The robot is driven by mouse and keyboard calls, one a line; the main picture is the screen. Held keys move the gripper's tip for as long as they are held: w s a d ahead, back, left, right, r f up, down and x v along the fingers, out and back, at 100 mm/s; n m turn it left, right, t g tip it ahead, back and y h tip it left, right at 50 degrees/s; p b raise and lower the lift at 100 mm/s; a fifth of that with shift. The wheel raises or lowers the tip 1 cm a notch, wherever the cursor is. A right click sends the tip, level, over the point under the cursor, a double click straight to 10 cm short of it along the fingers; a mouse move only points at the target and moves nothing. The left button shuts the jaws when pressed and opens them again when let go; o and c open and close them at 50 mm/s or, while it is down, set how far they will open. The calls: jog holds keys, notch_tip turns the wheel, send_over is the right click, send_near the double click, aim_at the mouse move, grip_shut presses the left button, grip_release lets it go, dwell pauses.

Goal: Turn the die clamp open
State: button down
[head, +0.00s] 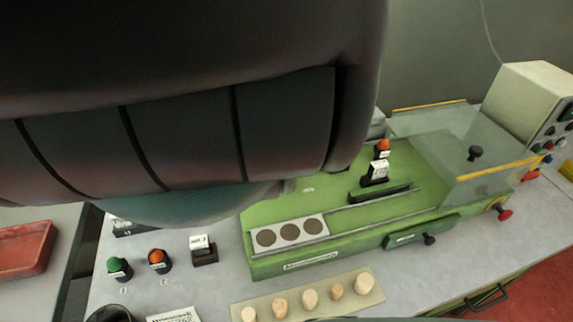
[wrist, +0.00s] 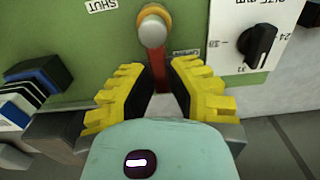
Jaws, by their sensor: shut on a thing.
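The die clamp shows in the wrist view as a red lever (wrist: 158,72) with a round grey end and a brass-coloured ring (wrist: 153,14) on a green panel. My gripper (wrist: 160,70) has yellow ribbed fingers with dark inner pads, one on each side of the red lever, and is shut on it. In the head view my arm hides the clamp and my fingertips.
A black dial (wrist: 258,45) on a white plate is close right of my fingers. A blue-and-black block (wrist: 40,75) is at left. In the head view, a green machine (head: 350,245) stands on a grey bench with corks (head: 310,299) in front, buttons (head: 158,258) at left.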

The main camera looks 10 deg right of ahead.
jog(key=c, duration=0.9)
grip_release()
jog(key=shift+c, duration=0.2)
jog(key=shift+r, duration=0.1)
jog(key=shift+r, duration=3.65)
